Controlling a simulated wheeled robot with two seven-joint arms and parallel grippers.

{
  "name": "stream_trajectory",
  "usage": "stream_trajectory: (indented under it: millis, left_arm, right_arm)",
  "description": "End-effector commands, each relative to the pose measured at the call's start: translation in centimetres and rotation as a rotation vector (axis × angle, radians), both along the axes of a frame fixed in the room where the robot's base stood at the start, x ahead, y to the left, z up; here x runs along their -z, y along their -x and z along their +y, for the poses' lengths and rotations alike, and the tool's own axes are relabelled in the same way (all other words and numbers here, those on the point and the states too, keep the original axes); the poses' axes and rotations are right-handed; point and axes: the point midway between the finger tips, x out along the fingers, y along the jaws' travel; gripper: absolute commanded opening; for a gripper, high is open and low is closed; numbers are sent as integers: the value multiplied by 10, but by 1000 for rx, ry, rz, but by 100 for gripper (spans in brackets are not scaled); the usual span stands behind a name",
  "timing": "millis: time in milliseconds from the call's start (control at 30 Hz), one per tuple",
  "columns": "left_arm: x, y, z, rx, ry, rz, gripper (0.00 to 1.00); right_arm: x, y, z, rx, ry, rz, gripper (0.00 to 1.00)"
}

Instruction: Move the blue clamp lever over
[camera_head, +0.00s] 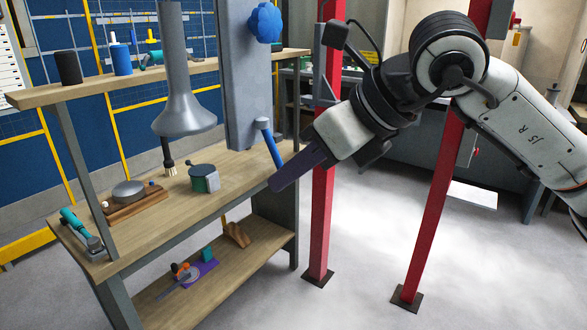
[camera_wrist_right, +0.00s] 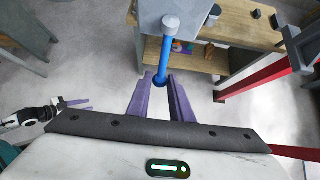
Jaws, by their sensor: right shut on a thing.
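The blue clamp lever (camera_head: 269,145) has a grey knob-like end at the top and slants down to the right beside the grey column, above the workbench's right end. It also shows in the right wrist view (camera_wrist_right: 166,58), its blue lower end between my fingers. My right gripper (camera_head: 275,184) has purple fingers and reaches in from the right. It is shut on the lever's lower end; the wrist view also shows its fingers (camera_wrist_right: 161,80). My left gripper (camera_wrist_right: 78,104) shows small at the left of the wrist view; its opening is unclear.
The wooden workbench (camera_head: 232,172) holds a green-and-grey device (camera_head: 203,178), a round grey piece on a wooden block (camera_head: 132,195) and a teal tool (camera_head: 80,229). A grey column (camera_head: 243,90) stands behind the lever. Red posts (camera_head: 324,200) stand close to my right arm.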

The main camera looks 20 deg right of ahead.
Motion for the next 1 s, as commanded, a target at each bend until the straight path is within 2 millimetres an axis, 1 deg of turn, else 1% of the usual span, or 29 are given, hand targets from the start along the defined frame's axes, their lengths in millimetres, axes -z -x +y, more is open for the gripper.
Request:
stream_trajectory:
  millis: [33, 300, 733, 1000]
  left_arm:
    - [-1, 0, 0, 0, 0, -1, 31]
    - [-2, -1, -1, 0, 1, -3, 31]
    - [-4, -2, -1, 0, 2, -6, 31]
    - [-10, -2, 0, 0, 1, -6, 31]
  right_arm:
    - [-6, 1, -2, 3, -4, -10, 7]
    - [-17, 12, -11, 3, -6, -14, 7]
    - [-19, 14, -12, 3, -6, -13, 7]
    - [-32, 21, -18, 4, -6, -14, 7]
